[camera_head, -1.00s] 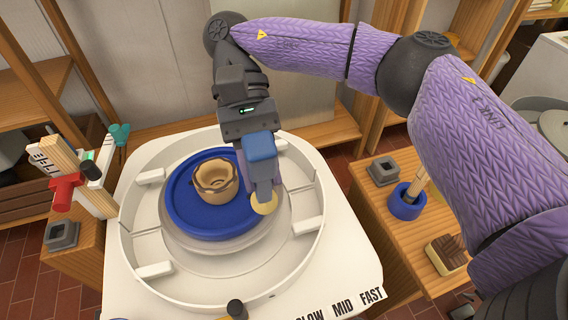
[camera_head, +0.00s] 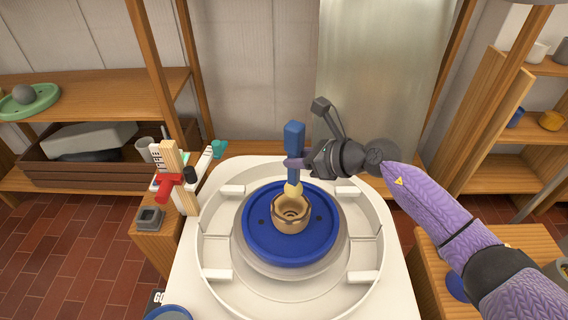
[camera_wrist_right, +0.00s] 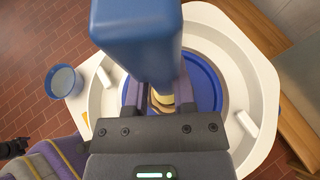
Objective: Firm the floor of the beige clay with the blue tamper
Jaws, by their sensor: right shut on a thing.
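The beige clay (camera_head: 290,214) is a small open pot with ridges inside, in the middle of the blue wheel disc (camera_head: 262,238). My right gripper (camera_head: 300,164) is shut on the blue tamper (camera_head: 294,138) and holds it upright. The tamper's round cream tip (camera_head: 293,189) is at the pot's back rim; I cannot tell whether it touches. In the right wrist view the blue tamper handle (camera_wrist_right: 137,38) fills the top middle and hides most of the clay (camera_wrist_right: 160,102).
A white splash pan (camera_head: 207,235) with raised blocks rings the disc. A red-clamped wooden post (camera_head: 168,185) and a grey block (camera_head: 149,218) stand at the left. A blue-rimmed bowl (camera_wrist_right: 64,80) shows left of the wheel in the wrist view.

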